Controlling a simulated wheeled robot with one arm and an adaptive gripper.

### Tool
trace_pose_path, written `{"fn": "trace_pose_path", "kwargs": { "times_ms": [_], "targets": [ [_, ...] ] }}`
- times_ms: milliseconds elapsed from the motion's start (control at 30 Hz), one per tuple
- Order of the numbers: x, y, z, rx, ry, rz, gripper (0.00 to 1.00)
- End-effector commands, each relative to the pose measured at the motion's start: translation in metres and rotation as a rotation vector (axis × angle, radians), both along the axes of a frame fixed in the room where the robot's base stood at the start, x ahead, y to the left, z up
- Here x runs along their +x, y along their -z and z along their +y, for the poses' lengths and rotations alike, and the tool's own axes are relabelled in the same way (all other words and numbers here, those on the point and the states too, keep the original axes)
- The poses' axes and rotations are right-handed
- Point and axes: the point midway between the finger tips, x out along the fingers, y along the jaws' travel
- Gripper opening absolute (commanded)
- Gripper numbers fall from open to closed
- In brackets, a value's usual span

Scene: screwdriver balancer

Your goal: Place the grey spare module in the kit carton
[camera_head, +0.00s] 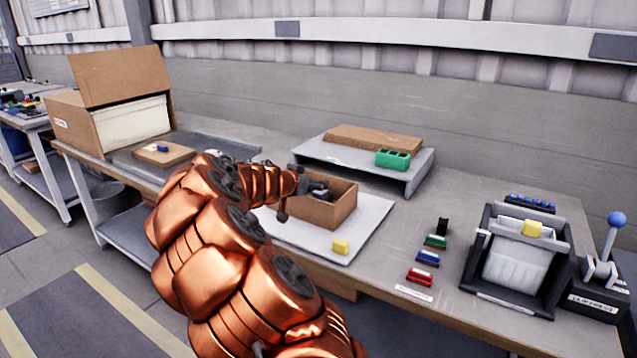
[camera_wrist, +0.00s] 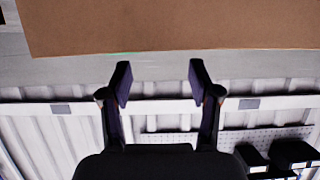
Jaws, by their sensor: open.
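A small open brown carton (camera_head: 318,213) stands on a white mat (camera_head: 372,222) in the middle of the bench in the head view. My gripper (camera_head: 318,188) is at the carton's open top. In the wrist view my gripper (camera_wrist: 160,78) has its fingers apart, with nothing between them. A broad brown surface (camera_wrist: 180,28) fills the top of that view beyond the fingertips; I cannot tell whether it is the carton. I cannot make out a grey module in either view. The carton's inside is mostly hidden by its walls and my gripper.
A yellow block (camera_head: 341,247) lies on the mat. A grey riser (camera_head: 425,161) behind holds a brown board and a green block (camera_head: 393,159). Coloured blocks (camera_head: 427,259) and a black-framed fixture (camera_head: 518,262) stand right. A large carton (camera_head: 78,127) stands far left.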

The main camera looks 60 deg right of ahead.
Motion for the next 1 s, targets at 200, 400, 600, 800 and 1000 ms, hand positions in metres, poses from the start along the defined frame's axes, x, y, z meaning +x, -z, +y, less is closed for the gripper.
{"fn": "trace_pose_path", "kwargs": {
  "times_ms": [200,400,600,800,1000],
  "targets": [
    [-0.001,-0.015,0.036,-0.002,-0.001,0.000,0.62],
    [-0.002,-0.025,0.059,-0.002,-0.003,-0.001,0.62],
    [-0.003,-0.029,0.069,-0.001,-0.002,-0.001,0.62],
    [-0.003,-0.029,0.069,0.000,-0.001,0.001,0.62],
    [-0.021,-0.030,0.091,0.047,0.007,0.057,0.62]
  ]
}}
